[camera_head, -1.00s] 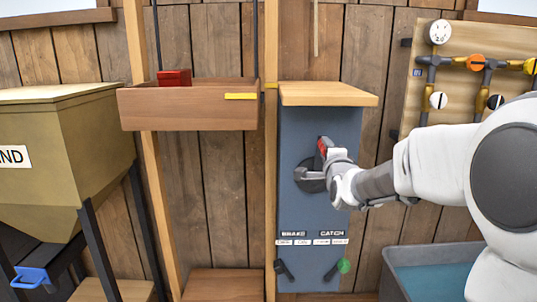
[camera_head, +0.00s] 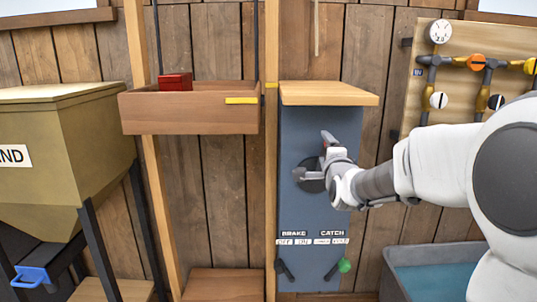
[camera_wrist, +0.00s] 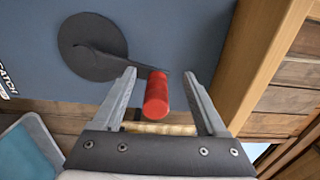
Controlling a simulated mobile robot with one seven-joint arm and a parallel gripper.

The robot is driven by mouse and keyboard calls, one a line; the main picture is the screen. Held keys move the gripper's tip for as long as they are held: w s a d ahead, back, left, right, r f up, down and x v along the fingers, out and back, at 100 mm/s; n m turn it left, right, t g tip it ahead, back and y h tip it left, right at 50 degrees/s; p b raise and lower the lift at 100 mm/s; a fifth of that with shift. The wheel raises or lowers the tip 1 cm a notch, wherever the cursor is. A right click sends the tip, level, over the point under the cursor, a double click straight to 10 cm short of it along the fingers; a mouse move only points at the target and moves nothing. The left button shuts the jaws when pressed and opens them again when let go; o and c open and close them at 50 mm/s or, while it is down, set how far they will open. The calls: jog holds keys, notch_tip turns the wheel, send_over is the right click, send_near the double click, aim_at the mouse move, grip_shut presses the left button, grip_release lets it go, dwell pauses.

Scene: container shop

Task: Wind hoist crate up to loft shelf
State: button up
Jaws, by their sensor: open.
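The brown wooden hoist crate (camera_head: 190,115) hangs on dark lines between two posts, with a red block (camera_head: 176,82) in it. Its yellow mark (camera_head: 240,100) is slightly below the yellow mark on the post (camera_head: 271,85). A pale wooden shelf board (camera_head: 328,93) tops the blue-grey winch panel (camera_head: 310,130), right of the crate. The crank's dark disc (camera_head: 312,182) is on this panel. In the wrist view the red crank handle (camera_wrist: 157,95) stands between the fingers of my open gripper (camera_wrist: 159,75), with gaps visible on both sides. In the head view my gripper (camera_head: 327,150) mostly hides the handle.
Below the crank are a BRAKE lever (camera_head: 286,270) and a green-knobbed CATCH lever (camera_head: 344,266). A hopper (camera_head: 70,150) stands left, a pipe board (camera_head: 465,60) hangs right, and a grey tub (camera_head: 395,275) is lower right. A wooden block (camera_head: 225,285) lies below the crate.

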jog(key=s+b, duration=0.1)
jog(key=s, duration=0.6)
jog(key=shift+s, duration=0.35)
